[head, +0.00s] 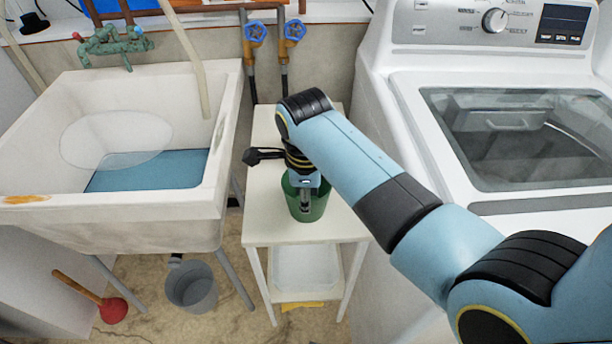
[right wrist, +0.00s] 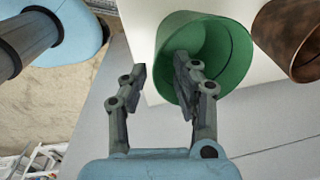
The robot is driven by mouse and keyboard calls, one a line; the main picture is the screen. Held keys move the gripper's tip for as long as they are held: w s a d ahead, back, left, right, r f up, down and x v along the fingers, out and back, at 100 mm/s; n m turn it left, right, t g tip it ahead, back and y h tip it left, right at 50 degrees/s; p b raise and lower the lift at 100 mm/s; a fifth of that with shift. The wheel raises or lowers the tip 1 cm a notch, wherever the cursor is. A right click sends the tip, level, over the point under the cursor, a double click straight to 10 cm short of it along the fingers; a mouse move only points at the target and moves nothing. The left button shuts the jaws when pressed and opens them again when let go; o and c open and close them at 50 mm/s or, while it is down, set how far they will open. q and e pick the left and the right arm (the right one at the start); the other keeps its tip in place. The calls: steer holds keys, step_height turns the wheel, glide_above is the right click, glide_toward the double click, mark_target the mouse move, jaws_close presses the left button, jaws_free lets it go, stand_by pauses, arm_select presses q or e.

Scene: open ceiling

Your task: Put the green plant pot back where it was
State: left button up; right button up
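The green plant pot (head: 318,208) stands on the small white table between the sink and the washing machine. My right gripper (head: 304,200) reaches down over it from above. In the right wrist view the pot (right wrist: 234,50) shows its open mouth towards the gripper (right wrist: 160,78). The fingers are apart. One finger overlaps the mouth of the pot and the other is outside its left edge, with a gap to the wall. I cannot tell whether either finger touches the pot. My left gripper is not in view.
A brown pot (right wrist: 296,30) is beside the green one in the right wrist view. The sink (head: 150,215) is at left, the washing machine (head: 400,120) at right. A grey bucket (head: 192,290) and plunger (head: 112,310) are on the floor.

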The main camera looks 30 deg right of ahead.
step_height(320, 180, up, 10)
steer(key=s, duration=0.1)
steer(key=shift+a+p, duration=0.3)
steer(key=shift+a, duration=0.05)
